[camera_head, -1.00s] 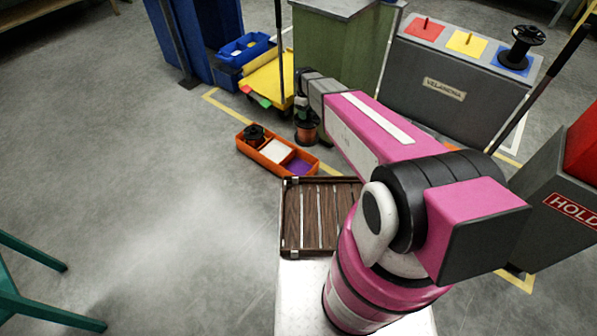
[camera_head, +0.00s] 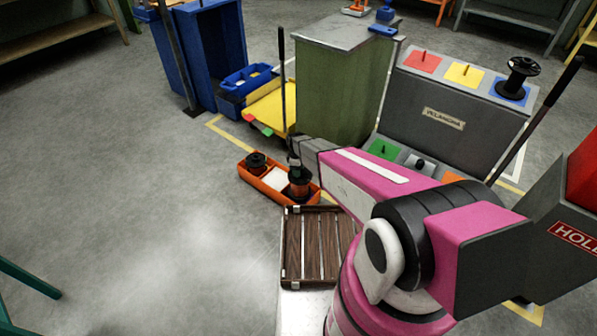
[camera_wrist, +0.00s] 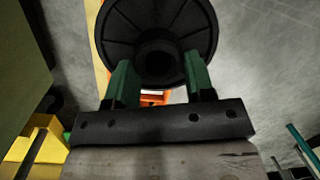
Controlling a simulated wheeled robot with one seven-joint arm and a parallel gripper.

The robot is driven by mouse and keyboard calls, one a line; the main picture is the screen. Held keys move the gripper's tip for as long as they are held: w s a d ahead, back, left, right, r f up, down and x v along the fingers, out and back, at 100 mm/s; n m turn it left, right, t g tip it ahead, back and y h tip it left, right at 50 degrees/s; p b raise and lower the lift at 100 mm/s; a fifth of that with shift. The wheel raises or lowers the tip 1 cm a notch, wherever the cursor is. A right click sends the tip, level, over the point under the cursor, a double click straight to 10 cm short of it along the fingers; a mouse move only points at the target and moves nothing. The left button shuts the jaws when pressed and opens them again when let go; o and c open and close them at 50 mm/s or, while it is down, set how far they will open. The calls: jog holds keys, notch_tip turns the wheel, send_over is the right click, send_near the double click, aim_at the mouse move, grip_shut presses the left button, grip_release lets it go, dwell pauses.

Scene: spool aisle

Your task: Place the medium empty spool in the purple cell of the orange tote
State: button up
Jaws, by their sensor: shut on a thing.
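My gripper (camera_head: 295,163) is shut on a spool (camera_head: 299,180) with dark flanges and a copper-brown middle. In the wrist view the green fingers (camera_wrist: 160,84) grip it below a wide black flange (camera_wrist: 160,22). The orange tote (camera_head: 262,187) stands on the floor; its left cell holds a dark spool (camera_head: 256,161) and its middle cell (camera_head: 274,178) is white. The held spool is over the right end of the tote and hides the purple cell there. I cannot tell whether it touches the tote. A black, empty-looking spool (camera_head: 519,76) stands on a blue square of the grey stand.
The grey stand (camera_head: 455,105) carries coloured squares with pegs. A green cabinet (camera_head: 340,95), a yellow tray (camera_head: 275,103) and blue bins (camera_head: 243,80) are behind the tote. A slatted wooden rack (camera_head: 311,245) is in front.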

aim_at(299, 190)
notch_tip(299, 190, down, 6)
jog(key=shift+f, duration=0.15)
dwell(0.4)
jog(key=o, duration=1.4)
jog(key=shift+c, duration=0.2)
